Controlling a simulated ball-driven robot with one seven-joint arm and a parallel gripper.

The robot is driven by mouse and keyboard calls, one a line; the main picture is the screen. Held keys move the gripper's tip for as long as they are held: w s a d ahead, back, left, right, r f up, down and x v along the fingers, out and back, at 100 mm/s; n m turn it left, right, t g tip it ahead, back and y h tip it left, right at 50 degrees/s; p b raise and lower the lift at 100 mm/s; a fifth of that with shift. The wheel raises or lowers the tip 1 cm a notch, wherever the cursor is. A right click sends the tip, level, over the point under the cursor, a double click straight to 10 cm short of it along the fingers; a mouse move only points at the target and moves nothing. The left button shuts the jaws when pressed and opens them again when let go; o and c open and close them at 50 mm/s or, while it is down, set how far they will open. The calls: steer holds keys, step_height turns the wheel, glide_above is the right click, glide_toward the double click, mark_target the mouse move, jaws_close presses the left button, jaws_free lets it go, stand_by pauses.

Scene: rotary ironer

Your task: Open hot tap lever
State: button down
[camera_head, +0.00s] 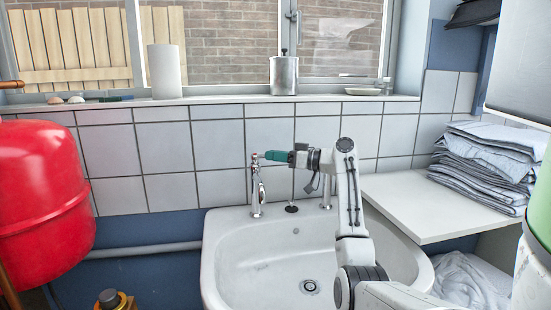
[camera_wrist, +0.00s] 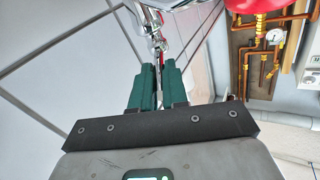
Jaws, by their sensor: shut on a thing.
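A chrome tap (camera_head: 257,190) stands upright at the back left of the white sink (camera_head: 214,262). My gripper (camera_head: 266,156) reaches in from the right at the top of this tap. In the wrist view its green fingers (camera_wrist: 159,68) are close together, shut on the tap lever, with thin metal showing between them. The tap's chrome body (camera_wrist: 154,36) shows just beyond the fingertips. Most of the lever is hidden by the fingers. A second chrome tap (camera_head: 326,192) stands at the back right of the sink, partly behind my arm.
The tiled wall (camera_head: 220,145) is close behind the taps. A window sill (camera_head: 220,100) above holds a paper roll (camera_head: 164,72) and a metal canister (camera_head: 284,75). A red tank (camera_head: 42,175) hangs at left. Folded cloths (camera_head: 487,165) lie on a white shelf (camera_head: 420,200) at right.

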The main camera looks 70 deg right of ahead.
steer(key=shift+f, duration=0.1)
steer(key=c, duration=1.1)
jaws_free()
steer(key=shift+c, duration=0.2)
steer(key=s, duration=1)
steer(key=shift+s, duration=0.35)
steer(key=shift+d+p, duration=0.1)
steer(key=shift+p, duration=0.2)
